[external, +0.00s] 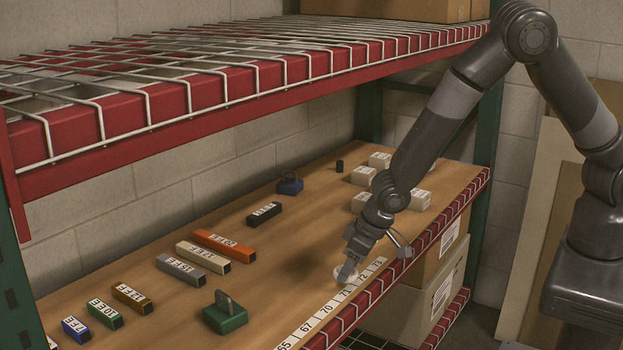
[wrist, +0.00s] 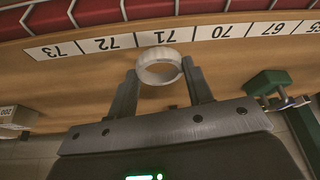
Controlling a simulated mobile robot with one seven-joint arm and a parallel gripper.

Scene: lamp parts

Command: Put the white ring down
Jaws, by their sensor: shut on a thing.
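The white ring (wrist: 160,66) is between the two fingers of my gripper (wrist: 169,88) in the wrist view, and the fingers are shut on it. In the external view the ring (external: 346,273) shows partly at the fingertips of my gripper (external: 348,270), low over the wooden shelf (external: 270,275), beside the numbered strip. My gripper hides part of it there. I cannot tell whether the ring touches the shelf. In the wrist view it appears near the 71 mark of the strip.
The numbered strip (external: 325,310) runs along the shelf's front edge. A green block with an upright plate (external: 225,312) stands left of my gripper. Several labelled coloured bars (external: 222,244) lie further left, and white boxes (external: 363,176) stand behind the arm. The red upper shelf (external: 200,90) overhangs the back.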

